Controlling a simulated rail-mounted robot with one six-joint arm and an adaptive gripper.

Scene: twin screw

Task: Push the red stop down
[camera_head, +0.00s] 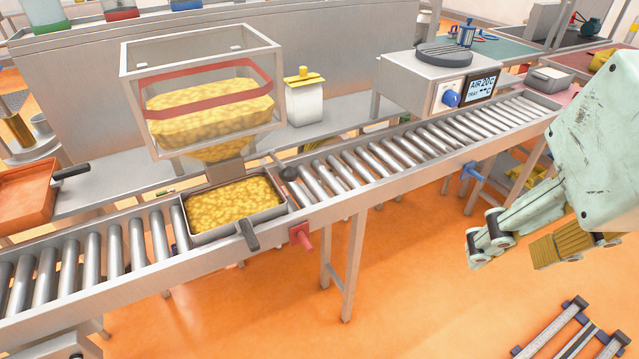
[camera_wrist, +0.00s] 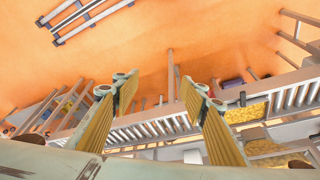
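The red stop (camera_head: 302,236) is a small red handle on the near side rail of the roller conveyor (camera_head: 140,262). It sits just right of a metal tray (camera_head: 196,240) filled with yellow pieces. My gripper (camera_head: 512,250) hangs at the right of the head view, in front of the conveyor and well apart from the stop. In the wrist view my gripper (camera_wrist: 160,95) has its two fingers spread with nothing between them.
A hopper (camera_head: 208,100) of yellow pieces stands above the tray. A scale-like unit with a display (camera_head: 481,88) stands behind the conveyor. Orange floor (camera_head: 420,280) in front is mostly clear, with a rail frame (camera_head: 560,328) lower right.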

